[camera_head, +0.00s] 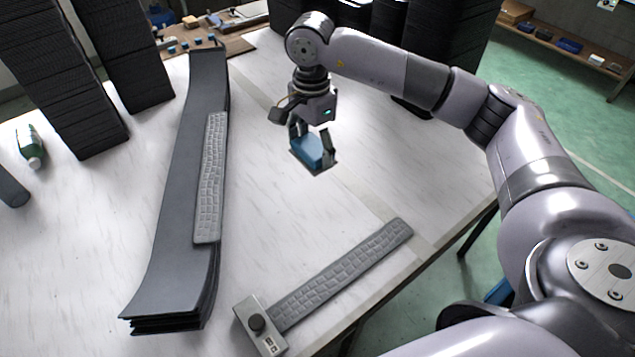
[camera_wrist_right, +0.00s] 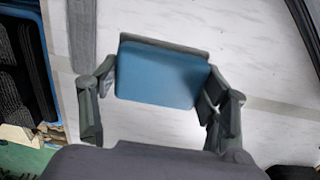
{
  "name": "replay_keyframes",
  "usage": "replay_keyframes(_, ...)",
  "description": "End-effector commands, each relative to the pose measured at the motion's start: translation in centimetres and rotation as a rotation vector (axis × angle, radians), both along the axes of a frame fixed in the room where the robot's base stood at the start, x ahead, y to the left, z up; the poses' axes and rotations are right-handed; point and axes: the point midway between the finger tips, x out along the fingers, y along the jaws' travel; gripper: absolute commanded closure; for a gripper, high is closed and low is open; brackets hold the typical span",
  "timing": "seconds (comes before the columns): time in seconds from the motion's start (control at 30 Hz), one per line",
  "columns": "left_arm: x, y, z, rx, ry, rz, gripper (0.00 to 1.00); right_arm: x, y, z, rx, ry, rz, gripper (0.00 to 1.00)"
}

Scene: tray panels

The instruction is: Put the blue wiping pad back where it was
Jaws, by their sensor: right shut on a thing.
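The blue wiping pad (camera_head: 311,151) is at the middle of the white table, a blue block with a dark edge beneath it. My right gripper (camera_head: 312,138) is shut on it from above. In the right wrist view the blue pad (camera_wrist_right: 160,74) sits between the two fingers of the right gripper (camera_wrist_right: 160,92), with a dark strip along its far edge. Whether the pad touches the table I cannot tell. My left gripper is not in view.
A stack of long dark panels (camera_head: 180,190) with a grey textured strip (camera_head: 210,180) lies left of the pad. A strip with a grey box (camera_head: 260,325) lies at the front. Tall black stacks (camera_head: 60,80) stand at the back left. A green bottle (camera_head: 30,147) lies far left. Table between is clear.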

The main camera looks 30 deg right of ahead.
Motion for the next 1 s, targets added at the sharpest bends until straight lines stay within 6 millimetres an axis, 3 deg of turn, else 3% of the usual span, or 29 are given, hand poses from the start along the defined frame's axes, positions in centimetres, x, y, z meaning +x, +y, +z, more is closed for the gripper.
replay_keyframes(0.17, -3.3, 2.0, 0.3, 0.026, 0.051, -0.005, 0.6, -0.2, -0.1, -1.1, 0.0, 0.005, -0.001, 0.57)
replay_keyframes(0.37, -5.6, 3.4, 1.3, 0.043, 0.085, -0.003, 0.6, -0.3, -0.1, -6.3, 0.0, 0.008, -0.003, 0.57)
replay_keyframes(0.6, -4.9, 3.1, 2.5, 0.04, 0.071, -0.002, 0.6, -0.3, 0.0, -12.4, 0.0, 0.006, -0.002, 0.57)
replay_keyframes(0.8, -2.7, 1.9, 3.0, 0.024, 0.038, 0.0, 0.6, -0.2, 0.0, -15.0, 0.001, 0.001, -0.001, 0.57)
replay_keyframes(1.0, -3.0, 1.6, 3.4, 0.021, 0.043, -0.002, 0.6, -0.3, 0.0, -17.4, 0.0, 0.004, -0.001, 0.57)
